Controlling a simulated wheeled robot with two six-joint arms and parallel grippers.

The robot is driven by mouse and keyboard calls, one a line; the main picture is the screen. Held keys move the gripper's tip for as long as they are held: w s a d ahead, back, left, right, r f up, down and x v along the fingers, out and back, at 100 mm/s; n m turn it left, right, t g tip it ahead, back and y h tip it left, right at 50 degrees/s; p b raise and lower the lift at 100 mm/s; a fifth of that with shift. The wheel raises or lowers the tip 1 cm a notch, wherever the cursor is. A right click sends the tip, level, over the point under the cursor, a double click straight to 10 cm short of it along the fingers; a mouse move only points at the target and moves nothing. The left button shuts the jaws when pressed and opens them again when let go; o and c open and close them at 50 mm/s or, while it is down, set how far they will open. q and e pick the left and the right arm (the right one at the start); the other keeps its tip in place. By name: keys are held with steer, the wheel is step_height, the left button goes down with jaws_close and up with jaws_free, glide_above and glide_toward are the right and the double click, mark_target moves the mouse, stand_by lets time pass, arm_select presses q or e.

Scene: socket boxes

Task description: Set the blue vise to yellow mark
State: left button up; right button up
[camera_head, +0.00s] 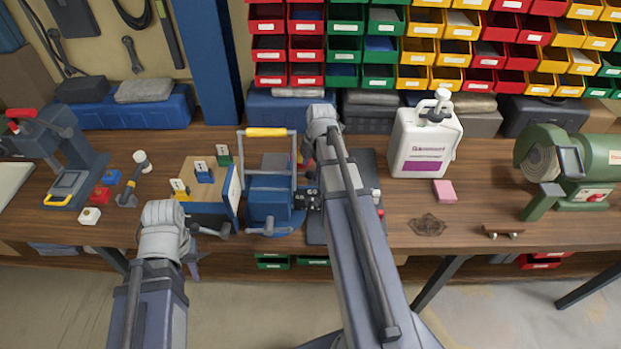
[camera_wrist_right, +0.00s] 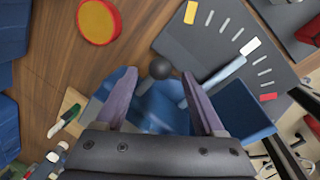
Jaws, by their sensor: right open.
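The blue vise (camera_head: 268,203) stands mid-bench beside a dark plate (camera_head: 372,170). In the right wrist view, the vise's blue body (camera_wrist_right: 240,108) lies below the plate (camera_wrist_right: 205,50). A light grey bar (camera_wrist_right: 228,72) from the vise points toward a white mark (camera_wrist_right: 250,46). The yellow mark (camera_wrist_right: 191,12) is further up, with white ticks between; a red mark (camera_wrist_right: 268,97) is at the other end. My right gripper (camera_wrist_right: 158,88) is open, with a black ball knob (camera_wrist_right: 160,69) just beyond its fingers; contact is unclear. My left gripper (camera_head: 192,266) is low at left, mostly hidden by its wrist.
A wooden board with small switches (camera_head: 205,205) stands left of the vise. A white jug (camera_head: 425,140), a pink block (camera_head: 444,191) and a green grinder (camera_head: 575,165) are on the right. A red and yellow button (camera_wrist_right: 99,21) is near my right gripper.

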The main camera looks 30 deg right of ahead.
steer(key=shift+w+f+b, duration=0.15)
steer(key=shift+f+b, duration=0.3)
steer(key=shift+f, duration=0.25)
steer(key=shift+w+f+b, duration=0.1)
steer(key=shift+f+b, duration=0.3)
steer(key=shift+f, duration=0.25)
arm_select(q)
step_height(320, 180, down, 3)
steer(key=shift+r, duration=0.2)
arm_select(e)
jaws_close()
